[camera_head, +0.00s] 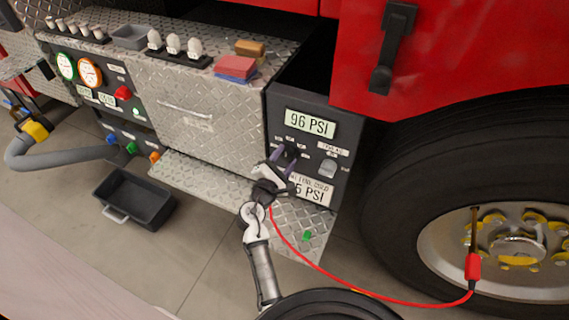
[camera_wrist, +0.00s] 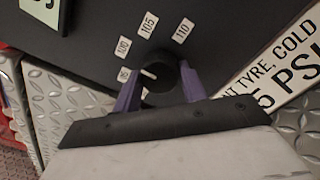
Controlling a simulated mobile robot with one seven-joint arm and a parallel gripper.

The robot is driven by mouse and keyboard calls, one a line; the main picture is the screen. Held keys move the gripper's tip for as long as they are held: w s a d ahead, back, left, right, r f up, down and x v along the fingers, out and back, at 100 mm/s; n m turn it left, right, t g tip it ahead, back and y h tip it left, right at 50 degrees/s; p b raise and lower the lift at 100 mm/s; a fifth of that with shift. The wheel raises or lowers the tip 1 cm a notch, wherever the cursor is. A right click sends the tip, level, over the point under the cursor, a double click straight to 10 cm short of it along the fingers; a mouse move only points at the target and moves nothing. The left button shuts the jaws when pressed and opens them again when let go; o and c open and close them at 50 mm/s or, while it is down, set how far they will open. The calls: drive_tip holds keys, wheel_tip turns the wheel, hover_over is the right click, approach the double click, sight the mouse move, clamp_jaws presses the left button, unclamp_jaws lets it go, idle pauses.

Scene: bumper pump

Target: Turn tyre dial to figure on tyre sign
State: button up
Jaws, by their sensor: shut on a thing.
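The tyre dial (camera_wrist: 160,74) is a black round knob with a white pointer mark, on a dark panel. The mark points left, towards the lowest label (camera_wrist: 123,74), which is too small to read surely; labels 100, 105 and 110 follow around it. My gripper (camera_wrist: 159,84) has its purple fingers shut on either side of the dial; it also shows at the panel in the head view (camera_head: 284,157). The tyre sign (camera_head: 316,191) is white, below the dial; its figure is partly hidden by my gripper, leaving "5 PSI" visible. A display (camera_head: 310,123) above reads 96 PSI.
A switch (camera_head: 328,168) sits right of the dial. A red hose (camera_head: 350,285) runs to the truck wheel (camera_head: 515,240) at right. A metal step (camera_head: 215,185) and a dark bin (camera_head: 135,197) are at lower left.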

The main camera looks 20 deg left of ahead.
drive_tip(key=m+b, duration=0.5)
drive_tip(key=m, duration=0.1)
drive_tip(key=shift+r+m+b, duration=0.15)
drive_tip(key=shift+m+b, duration=0.6)
drive_tip(key=shift+m, duration=0.55)
drive_tip(key=shift+w+r, duration=0.1)
drive_tip(key=o, duration=1)
drive_tip(key=shift+s, duration=0.2)
